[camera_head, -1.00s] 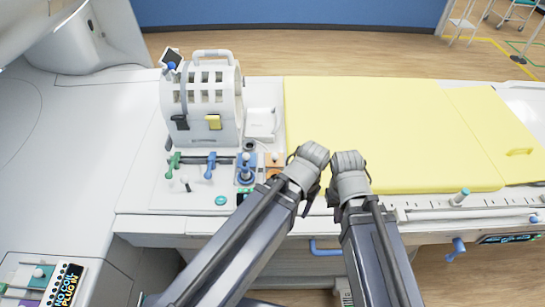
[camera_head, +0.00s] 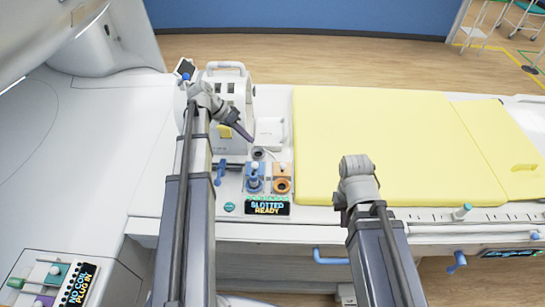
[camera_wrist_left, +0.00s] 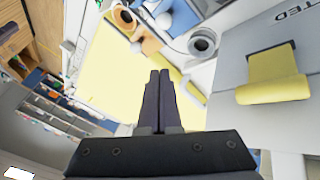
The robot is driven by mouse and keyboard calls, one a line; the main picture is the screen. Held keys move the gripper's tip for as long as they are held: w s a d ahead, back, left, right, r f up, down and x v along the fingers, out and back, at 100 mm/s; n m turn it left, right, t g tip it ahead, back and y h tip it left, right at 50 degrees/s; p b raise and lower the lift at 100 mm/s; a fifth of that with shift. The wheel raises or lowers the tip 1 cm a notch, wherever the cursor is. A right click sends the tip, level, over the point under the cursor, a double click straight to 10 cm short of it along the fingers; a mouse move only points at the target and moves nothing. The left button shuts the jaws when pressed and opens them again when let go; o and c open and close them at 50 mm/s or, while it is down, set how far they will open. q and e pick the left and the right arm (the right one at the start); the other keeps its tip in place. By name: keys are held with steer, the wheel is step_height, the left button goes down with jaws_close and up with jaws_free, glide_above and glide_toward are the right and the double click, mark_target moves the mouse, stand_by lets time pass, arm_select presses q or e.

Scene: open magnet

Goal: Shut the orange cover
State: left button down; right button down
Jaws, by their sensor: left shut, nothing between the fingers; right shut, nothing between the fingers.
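The orange cover (camera_head: 282,170) is on the small fitting on the white bed end, beside a blue one. It has a round ring at its front and a pale knob behind. Whether it stands open is too small to tell. An orange part also shows in the left wrist view (camera_wrist_left: 150,44), beyond my fingertips. My left gripper (camera_head: 250,138) is shut and empty, in front of the white coil housing, up and left of the orange cover. Its closed fingers show in the left wrist view (camera_wrist_left: 160,80). My right gripper (camera_head: 342,212) is shut, at the pad's front edge, right of the cover.
The white coil housing (camera_head: 236,92) has a yellow latch (camera_head: 225,131). A blue fitting (camera_head: 254,176) is left of the orange one. The yellow pad (camera_head: 400,130) covers the bed to the right.

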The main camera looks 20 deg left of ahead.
mark_target(282, 165)
arm_select(q)
steer(key=b+x, duration=0.8)
steer(key=x, duration=0.2)
steer(key=shift+a+f+b, duration=0.1)
steer(key=shift+f+b, duration=0.2)
steer(key=shift+b, duration=0.1)
steer(key=shift+s+d+f, duration=0.1)
steer(key=shift+s+d, duration=0.1)
steer(key=shift+d, duration=0.45)
steer(key=shift+s+d, duration=0.25)
steer(key=shift+d, duration=0.4)
steer(key=shift+s+d+f, duration=0.1)
steer(key=shift+s+d, duration=0.1)
steer(key=shift+d, duration=0.4)
steer(key=s, duration=0.2)
steer(key=s+d, duration=0.1)
steer(key=s, duration=0.2)
steer(key=s+d, duration=0.1)
steer(key=s, duration=0.1)
steer(key=shift+s+d, duration=0.1)
steer(key=shift+s, duration=0.25)
steer(key=shift+w, duration=0.1)
